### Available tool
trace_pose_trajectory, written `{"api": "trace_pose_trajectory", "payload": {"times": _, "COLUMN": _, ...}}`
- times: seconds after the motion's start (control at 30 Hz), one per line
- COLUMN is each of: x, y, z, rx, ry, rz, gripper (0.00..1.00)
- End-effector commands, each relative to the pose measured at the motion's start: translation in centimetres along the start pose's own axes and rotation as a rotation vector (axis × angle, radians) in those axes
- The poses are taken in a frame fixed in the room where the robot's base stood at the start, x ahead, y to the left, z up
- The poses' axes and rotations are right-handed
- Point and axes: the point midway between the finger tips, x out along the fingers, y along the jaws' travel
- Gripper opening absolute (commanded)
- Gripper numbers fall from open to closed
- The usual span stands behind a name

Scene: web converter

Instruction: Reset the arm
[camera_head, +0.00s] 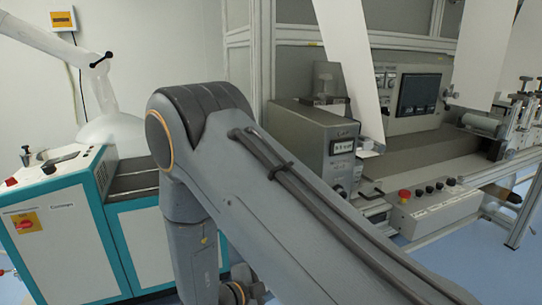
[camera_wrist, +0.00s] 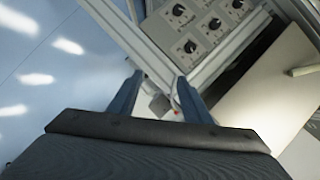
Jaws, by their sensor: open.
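My gripper (camera_wrist: 158,98) shows in the wrist view, its two dark fingers apart and nothing visible between them. Beyond the fingers are a metal frame rail (camera_wrist: 150,50) and a grey panel with several black knobs (camera_wrist: 190,46). I cannot tell how far the fingers are from the rail. In the head view my grey arm is raised and bent across the middle of the picture. The gripper itself is out of sight there, below the lower edge.
A teal and white cabinet (camera_head: 62,240) stands at the left. The converter machine, with a grey display box (camera_head: 315,140) and a control box with a red button (camera_head: 435,208), stands at the right. White web sheets (camera_head: 355,65) hang above. Blue floor (camera_wrist: 50,70) is open at left in the wrist view.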

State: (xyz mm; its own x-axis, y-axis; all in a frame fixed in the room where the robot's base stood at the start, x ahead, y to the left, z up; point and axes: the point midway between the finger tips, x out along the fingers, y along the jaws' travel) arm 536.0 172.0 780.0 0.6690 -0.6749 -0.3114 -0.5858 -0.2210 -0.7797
Motion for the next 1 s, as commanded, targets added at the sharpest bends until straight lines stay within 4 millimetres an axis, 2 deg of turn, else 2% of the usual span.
{"api": "trace_pose_trajectory", "payload": {"times": 0.37, "x": 2.6, "y": -3.9, "z": 1.6, "rx": -0.112, "ry": -0.267, "rz": 0.073, "gripper": 0.44}}
{"api": "trace_pose_trajectory", "payload": {"times": 0.57, "x": 3.5, "y": -6.9, "z": 1.3, "rx": -0.264, "ry": -0.521, "rz": 0.096, "gripper": 0.44}}
{"api": "trace_pose_trajectory", "payload": {"times": 0.67, "x": 3.2, "y": -8.0, "z": -0.1, "rx": -0.394, "ry": -0.683, "rz": 0.090, "gripper": 0.44}}
{"api": "trace_pose_trajectory", "payload": {"times": 0.77, "x": 2.5, "y": -8.3, "z": -2.6, "rx": -0.544, "ry": -0.833, "rz": 0.074, "gripper": 0.44}}
{"api": "trace_pose_trajectory", "payload": {"times": 0.87, "x": 1.4, "y": -7.6, "z": -6.0, "rx": -0.711, "ry": -0.968, "rz": 0.054, "gripper": 0.44}}
{"api": "trace_pose_trajectory", "payload": {"times": 1.0, "x": -0.4, "y": -5.1, "z": -12.3, "rx": -0.969, "ry": -1.130, "rz": 0.034, "gripper": 0.44}}
